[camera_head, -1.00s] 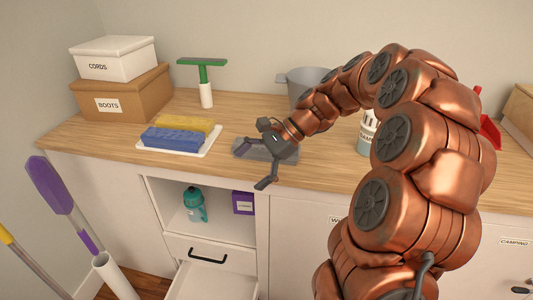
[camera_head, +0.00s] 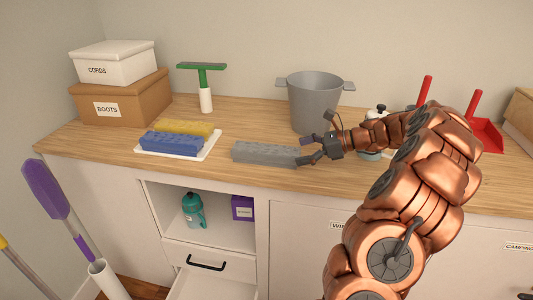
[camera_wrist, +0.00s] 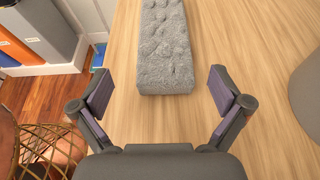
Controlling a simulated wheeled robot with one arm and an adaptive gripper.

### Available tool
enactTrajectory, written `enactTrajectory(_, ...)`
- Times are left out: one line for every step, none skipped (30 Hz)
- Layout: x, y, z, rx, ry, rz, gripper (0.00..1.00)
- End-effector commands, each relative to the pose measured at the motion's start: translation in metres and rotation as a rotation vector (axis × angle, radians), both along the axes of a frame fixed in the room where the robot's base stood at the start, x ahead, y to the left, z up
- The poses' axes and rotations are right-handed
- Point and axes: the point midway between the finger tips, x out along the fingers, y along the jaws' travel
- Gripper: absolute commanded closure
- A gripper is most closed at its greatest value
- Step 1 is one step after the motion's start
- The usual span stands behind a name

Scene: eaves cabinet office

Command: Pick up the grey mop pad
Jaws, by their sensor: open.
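The grey mop pad (camera_head: 265,153) is a long textured block lying flat on the wooden counter, near its front edge. In the wrist view the grey mop pad (camera_wrist: 165,48) lies lengthwise ahead, its near end just beyond the line between my fingertips. My gripper (camera_head: 307,152) is at the pad's right end in the head view, its fingers spread apart. In the wrist view my gripper (camera_wrist: 161,92) is open and empty, with the purple-lined fingers either side of the pad's line. The pad is almost wholly visible; its far end runs out of the wrist view.
A grey pot (camera_head: 314,101) stands close behind my gripper. A white tray (camera_head: 212,147) with blue and yellow pads lies to the left. A green squeegee (camera_head: 205,88) stands behind it. Red dustpans (camera_head: 485,130) are at right. An open drawer (camera_head: 212,284) juts out below.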

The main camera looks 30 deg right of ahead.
Motion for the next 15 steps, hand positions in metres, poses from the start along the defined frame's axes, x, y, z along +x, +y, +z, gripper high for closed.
enactTrajectory(0.002,0.001,-0.001,0.0,0.0,0.0,0.0)
enactTrajectory(0.003,0.002,-0.002,0.0,0.0,0.0,0.0)
enactTrajectory(0.005,0.004,-0.004,-0.001,-0.001,0.0,0.0)
enactTrajectory(0.007,0.005,-0.006,-0.001,-0.001,0.0,0.0)
enactTrajectory(0.009,0.007,-0.008,0.0,0.0,0.001,0.0)
enactTrajectory(0.012,0.01,-0.011,0.001,0.001,0.002,0.0)
enactTrajectory(0.015,0.012,-0.013,0.0,0.0,0.003,0.0)
enactTrajectory(0.018,0.015,-0.015,0.0,0.0,0.003,0.0)
enactTrajectory(0.021,0.018,-0.018,-0.001,-0.001,0.004,0.0)
enactTrajectory(0.024,0.021,-0.02,-0.001,-0.001,0.004,0.0)
enactTrajectory(0.026,0.023,-0.021,-0.002,-0.001,0.003,0.0)
enactTrajectory(0.029,0.026,-0.023,-0.003,-0.001,0.001,0.0)
enactTrajectory(0.031,0.028,-0.024,-0.003,-0.001,0.001,0.0)
enactTrajectory(0.032,0.029,-0.025,-0.003,-0.002,0.001,0.0)
enactTrajectory(0.033,0.03,-0.026,-0.003,-0.002,0.001,0.0)
